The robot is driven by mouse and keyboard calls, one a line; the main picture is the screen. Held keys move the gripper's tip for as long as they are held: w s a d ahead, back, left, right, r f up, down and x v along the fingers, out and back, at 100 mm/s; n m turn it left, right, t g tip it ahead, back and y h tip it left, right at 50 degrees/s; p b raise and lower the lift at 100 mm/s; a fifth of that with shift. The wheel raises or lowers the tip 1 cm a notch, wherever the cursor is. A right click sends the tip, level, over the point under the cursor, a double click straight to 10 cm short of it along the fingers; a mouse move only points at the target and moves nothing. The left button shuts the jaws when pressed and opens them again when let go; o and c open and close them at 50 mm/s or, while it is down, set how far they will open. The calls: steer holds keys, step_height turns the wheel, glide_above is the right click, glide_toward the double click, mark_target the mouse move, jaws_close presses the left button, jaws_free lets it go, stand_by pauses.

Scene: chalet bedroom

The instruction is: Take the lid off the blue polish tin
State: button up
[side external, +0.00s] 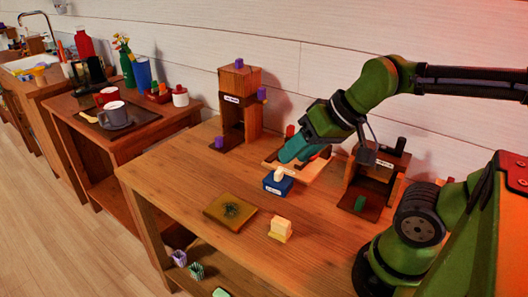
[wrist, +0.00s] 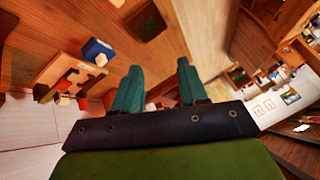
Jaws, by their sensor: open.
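The blue polish tin (side external: 277,186) stands on the wooden table in the side view, with a white label on its front. A pale cream knob-like piece (side external: 279,173) sits on top of it; whether this belongs to the lid I cannot tell. The tin also shows in the wrist view (wrist: 97,51), to the left of my fingers and not between them. My gripper (side external: 288,153) has teal fingers and appears just above and behind the tin in the side view. In the wrist view its fingers (wrist: 158,76) are spread with nothing between them.
A wooden tray with small blocks (wrist: 72,76) lies close beside the tin. A tall wooden stand (side external: 239,95) is behind left, and a lower wooden box (side external: 377,172) is right. An olive square plate (side external: 215,208) and a yellow block (side external: 281,229) lie in front.

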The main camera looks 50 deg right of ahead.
steer(key=o, duration=0.4)
steer(key=shift+c, duration=0.2)
steer(key=w+d+f+m+g+h, duration=0.1)
steer(key=w+d+f+g, duration=0.2)
steer(key=d, duration=0.6)
steer(key=n, duration=0.6)
glide_above(280, 171)
steer(key=s, duration=0.3)
steer(key=shift+h, duration=0.3)
step_height(280, 171, down, 12)
steer(key=shift+d+f, duration=0.1)
steer(key=shift+w+x, duration=0.15)
steer(key=shift+x, duration=1.25)
steer(key=shift+w+x, duration=0.15)
steer(key=shift+x, duration=1.25)
